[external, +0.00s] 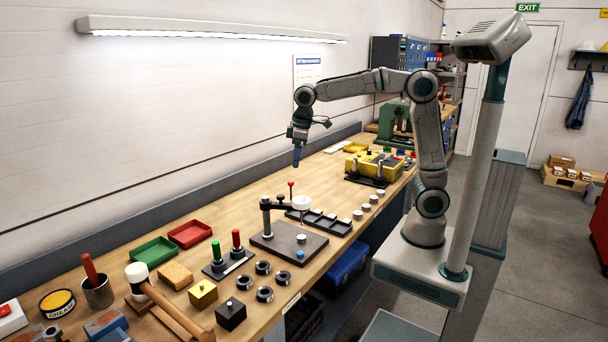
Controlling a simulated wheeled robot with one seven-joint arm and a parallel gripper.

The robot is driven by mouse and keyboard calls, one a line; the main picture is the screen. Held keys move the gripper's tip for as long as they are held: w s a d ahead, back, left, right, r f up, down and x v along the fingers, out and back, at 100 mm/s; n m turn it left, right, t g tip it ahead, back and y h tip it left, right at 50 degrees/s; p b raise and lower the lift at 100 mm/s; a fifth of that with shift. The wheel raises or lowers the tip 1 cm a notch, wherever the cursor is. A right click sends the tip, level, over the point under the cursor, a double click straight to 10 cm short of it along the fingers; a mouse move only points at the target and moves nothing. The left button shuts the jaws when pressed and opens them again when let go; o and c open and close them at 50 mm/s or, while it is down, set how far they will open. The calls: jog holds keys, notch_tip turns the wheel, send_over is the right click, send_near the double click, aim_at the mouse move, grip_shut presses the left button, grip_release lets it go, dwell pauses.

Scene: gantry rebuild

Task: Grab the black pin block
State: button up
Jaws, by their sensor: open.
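The black pin block (231,315) is a small dark cube with a pale pin on top. It stands upright near the front edge of the wooden bench, at the lower middle of the external view. My gripper (297,160) points down above the far part of the bench, well away from the block and higher than it. It is open, and I see nothing held in it. The gap between its fingers is too small to make out.
A yellow pin block (203,294) stands just behind the black one. A mallet (170,305) lies to its left, and several dark rings (265,294) lie to its right. A black plate fixture (289,246) with a post and lever stands between my gripper and the block.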

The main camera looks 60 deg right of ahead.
jog(key=w+a+n+p, duration=0.1)
jog(key=w+a+n, duration=0.2)
jog(key=a, duration=1.1)
jog(key=n+g+p, duration=0.2)
jog(key=n+p, duration=0.2)
jog(key=n, duration=0.4)
send_over(229, 304)
notch_tip(229, 304, down, 12)
jog(key=shift+h, duration=0.3)
jog(key=f+b, duration=0.1)
jog(key=f, duration=0.2)
jog(key=f+b, duration=0.2)
jog(key=f, duration=0.2)
jog(key=shift+s+d+f, duration=0.1)
jog(key=shift+d+f, duration=0.05)
jog(key=shift+d, duration=0.05)
jog(key=shift+a+f+p, duration=0.1)
jog(key=shift+f+p, duration=0.7)
jog(key=shift+f, duration=2.4)
jog(key=c, duration=1.3)
